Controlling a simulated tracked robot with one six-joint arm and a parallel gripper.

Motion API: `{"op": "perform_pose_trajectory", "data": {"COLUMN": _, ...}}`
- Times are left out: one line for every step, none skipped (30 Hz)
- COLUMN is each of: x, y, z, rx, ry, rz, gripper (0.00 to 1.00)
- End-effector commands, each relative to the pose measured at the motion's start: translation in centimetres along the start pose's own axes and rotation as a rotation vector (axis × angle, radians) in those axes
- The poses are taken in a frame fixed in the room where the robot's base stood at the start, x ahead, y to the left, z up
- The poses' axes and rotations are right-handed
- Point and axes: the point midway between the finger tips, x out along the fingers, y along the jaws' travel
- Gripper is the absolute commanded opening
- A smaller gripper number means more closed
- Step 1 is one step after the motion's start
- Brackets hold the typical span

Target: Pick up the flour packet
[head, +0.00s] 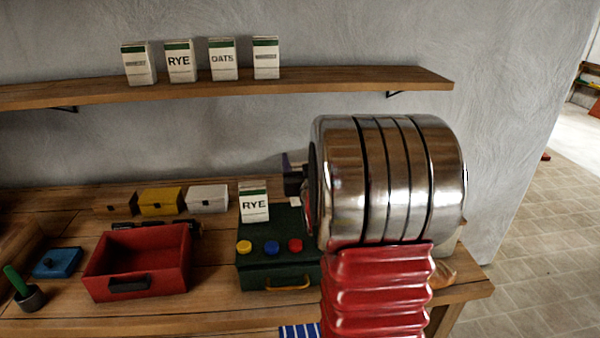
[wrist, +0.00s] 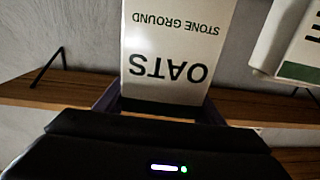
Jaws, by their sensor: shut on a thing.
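My gripper (head: 290,165) shows only in part in the head view, behind the chrome arm link. In the wrist view my gripper (wrist: 160,108) is shut on a white packet (wrist: 165,45) that reads OATS, STONE GROUND, upside down in the picture. Its far end runs out of the frame, and in the head view it is mostly hidden. Another white packet (head: 253,206), marked RYE, stands on the dark green box, just left of my gripper. No packet reads plainly as flour.
Several packets stand on the wall shelf (head: 330,80), among them RYE (head: 180,62) and OATS (head: 223,60). The green box (head: 262,270) has coloured knobs. A red open bin (head: 140,262) and three small boxes stand on the bench at left. My chrome link hides the right of the bench.

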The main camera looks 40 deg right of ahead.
Motion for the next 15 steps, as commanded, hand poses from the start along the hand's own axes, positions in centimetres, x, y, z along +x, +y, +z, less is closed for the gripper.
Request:
{"op": "perform_pose_trajectory", "data": {"x": 0.0, "y": 0.0, "z": -1.3, "rx": -0.001, "ry": 0.008, "rz": 0.000, "gripper": 0.10}}
{"op": "perform_pose_trajectory", "data": {"x": 0.0, "y": 0.0, "z": -1.7, "rx": -0.001, "ry": 0.007, "rz": 0.000, "gripper": 0.10}}
{"op": "perform_pose_trajectory", "data": {"x": 0.0, "y": 0.0, "z": -2.3, "rx": -0.001, "ry": 0.007, "rz": 0.000, "gripper": 0.10}}
{"op": "perform_pose_trajectory", "data": {"x": 0.0, "y": 0.0, "z": -2.8, "rx": -0.001, "ry": 0.007, "rz": 0.000, "gripper": 0.10}}
{"op": "perform_pose_trajectory", "data": {"x": 0.0, "y": 0.0, "z": -3.1, "rx": -0.001, "ry": 0.006, "rz": 0.000, "gripper": 0.10}}
{"op": "perform_pose_trajectory", "data": {"x": 0.0, "y": 0.0, "z": -3.6, "rx": -0.002, "ry": 0.006, "rz": -0.001, "gripper": 0.10}}
{"op": "perform_pose_trajectory", "data": {"x": 0.0, "y": 0.0, "z": -3.9, "rx": -0.001, "ry": 0.005, "rz": 0.000, "gripper": 0.10}}
{"op": "perform_pose_trajectory", "data": {"x": 0.0, "y": 0.0, "z": -4.1, "rx": -0.001, "ry": 0.004, "rz": 0.000, "gripper": 0.10}}
{"op": "perform_pose_trajectory", "data": {"x": 0.0, "y": 0.0, "z": -4.4, "rx": -0.001, "ry": 0.005, "rz": 0.000, "gripper": 0.10}}
{"op": "perform_pose_trajectory", "data": {"x": 0.0, "y": 0.0, "z": -4.6, "rx": -0.001, "ry": 0.005, "rz": 0.000, "gripper": 0.10}}
{"op": "perform_pose_trajectory", "data": {"x": 0.0, "y": 0.0, "z": -4.7, "rx": -0.001, "ry": 0.004, "rz": 0.000, "gripper": 0.10}}
{"op": "perform_pose_trajectory", "data": {"x": 0.0, "y": 0.0, "z": -4.7, "rx": -0.001, "ry": 0.003, "rz": 0.000, "gripper": 0.10}}
{"op": "perform_pose_trajectory", "data": {"x": 0.0, "y": 0.0, "z": -4.8, "rx": -0.001, "ry": 0.003, "rz": 0.000, "gripper": 0.10}}
{"op": "perform_pose_trajectory", "data": {"x": 0.0, "y": 0.0, "z": -4.8, "rx": 0.000, "ry": 0.003, "rz": 0.000, "gripper": 0.10}}
{"op": "perform_pose_trajectory", "data": {"x": 0.0, "y": 0.0, "z": -4.8, "rx": 0.000, "ry": 0.002, "rz": 0.000, "gripper": 0.10}}
